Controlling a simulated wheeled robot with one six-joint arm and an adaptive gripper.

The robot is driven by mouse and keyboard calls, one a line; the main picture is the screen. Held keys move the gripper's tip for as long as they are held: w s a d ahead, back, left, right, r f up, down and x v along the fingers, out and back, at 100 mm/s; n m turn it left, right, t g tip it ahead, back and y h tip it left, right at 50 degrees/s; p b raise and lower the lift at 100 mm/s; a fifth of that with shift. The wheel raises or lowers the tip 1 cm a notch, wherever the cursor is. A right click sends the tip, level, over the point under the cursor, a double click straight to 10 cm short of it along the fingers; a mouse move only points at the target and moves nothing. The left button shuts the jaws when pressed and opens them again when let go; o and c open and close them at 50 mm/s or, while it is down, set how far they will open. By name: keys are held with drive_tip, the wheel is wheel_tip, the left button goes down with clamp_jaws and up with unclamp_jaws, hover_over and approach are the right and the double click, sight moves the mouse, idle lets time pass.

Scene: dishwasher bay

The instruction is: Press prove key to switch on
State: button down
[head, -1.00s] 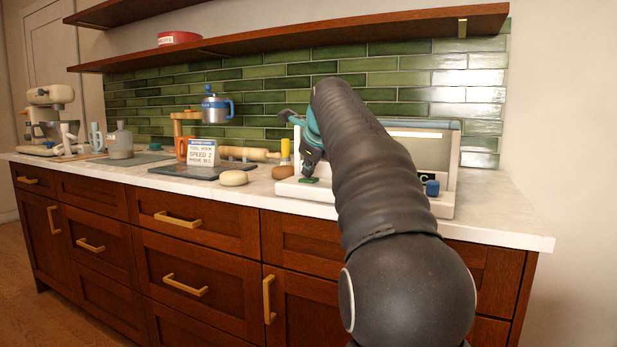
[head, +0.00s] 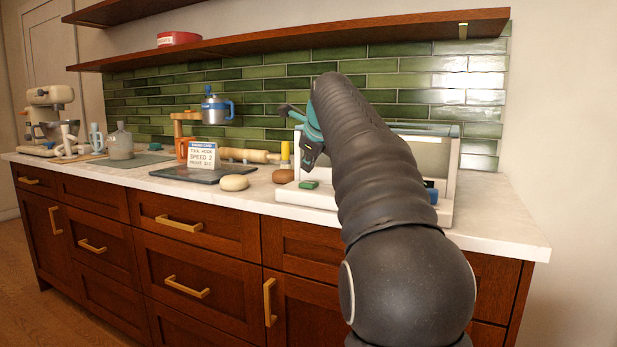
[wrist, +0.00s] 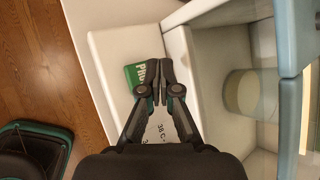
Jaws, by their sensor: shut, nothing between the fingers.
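The green prove key (head: 309,184) sits on the white front ledge of the proving box (head: 290,194), at its left end. In the wrist view the key (wrist: 135,76) shows part of its white lettering, and the fingers cover its right side. My gripper (head: 309,163) is shut and empty. In the head view it is above the key with a visible gap between. In the wrist view its closed fingertips (wrist: 160,66) lie just right of the key. A label reading about 38 C (wrist: 160,128) is partly hidden by the fingers.
The box has a clear front and a blue knob (head: 431,191), partly behind my arm. A round loaf (head: 234,182) and a brown one (head: 283,176) lie left of it. A sign card (head: 202,156) stands on a dark mat. A shelf (head: 290,44) runs above.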

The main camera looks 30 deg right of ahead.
sight(309, 183)
drive_tip(key=shift+r, duration=2)
